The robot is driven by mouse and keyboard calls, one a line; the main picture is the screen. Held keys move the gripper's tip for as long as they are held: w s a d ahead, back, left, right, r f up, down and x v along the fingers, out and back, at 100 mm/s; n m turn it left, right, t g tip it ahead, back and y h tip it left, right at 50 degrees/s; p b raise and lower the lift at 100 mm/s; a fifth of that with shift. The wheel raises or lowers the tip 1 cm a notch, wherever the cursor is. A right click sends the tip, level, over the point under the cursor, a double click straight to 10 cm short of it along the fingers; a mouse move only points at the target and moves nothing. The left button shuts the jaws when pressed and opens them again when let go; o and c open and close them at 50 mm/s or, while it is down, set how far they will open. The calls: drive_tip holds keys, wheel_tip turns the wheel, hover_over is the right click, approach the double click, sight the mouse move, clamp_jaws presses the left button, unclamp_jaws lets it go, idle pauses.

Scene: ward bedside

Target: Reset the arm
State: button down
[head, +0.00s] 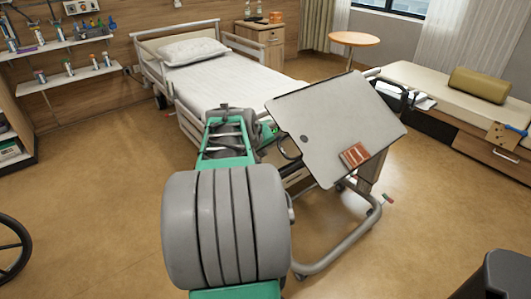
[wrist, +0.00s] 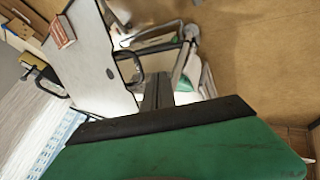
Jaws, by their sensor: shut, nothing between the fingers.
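My arm, green and grey, reaches forward from the bottom of the head view toward the foot of the bed. My gripper (wrist: 157,92) shows in the wrist view as two dark fingers close together, shut and empty, beyond the dark edge of my green wrist part. In the head view the fingertips cannot be made out behind the arm. The overbed table (head: 318,112) stands just right of the arm, and its pale top also shows in the wrist view (wrist: 97,62). A small red box (head: 354,156) lies on that top and shows in the wrist view (wrist: 62,32).
The bed (head: 225,80) with a white pillow (head: 192,51) stands behind the arm. A bench (head: 440,88) with an olive cushion (head: 480,84) is at the right. Shelves (head: 70,78) line the left wall. A wheel (head: 12,262) shows at lower left. Floor is clear at left.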

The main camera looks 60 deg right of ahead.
idle(0.3)
drive_tip(key=w+a+r+n+t+y+p, duration=0.1)
drive_tip(key=w+a+r+p, duration=0.2)
drive_tip(key=a, duration=0.5)
drive_tip(key=w+a+r+n+t+y+p, duration=0.1)
drive_tip(key=w+a+r+y+p, duration=0.2)
drive_tip(key=a, duration=0.5)
drive_tip(key=w+a+r+n+p, duration=0.1)
drive_tip(key=w+a+r+p, duration=0.2)
drive_tip(key=a, duration=0.5)
drive_tip(key=s+a+r+n+y+p, duration=0.1)
drive_tip(key=s+a+n+y+p, duration=0.1)
drive_tip(key=a, duration=0.9)
drive_tip(key=s+a+r+n+y+p, duration=0.1)
drive_tip(key=s+a+n+p, duration=0.1)
drive_tip(key=a, duration=1)
drive_tip(key=s+p, duration=0.1)
drive_tip(key=p, duration=0.1)
drive_tip(key=shift+s+y+p, duration=0.2)
drive_tip(key=shift+y+p, duration=0.1)
drive_tip(key=shift+y, duration=0.1)
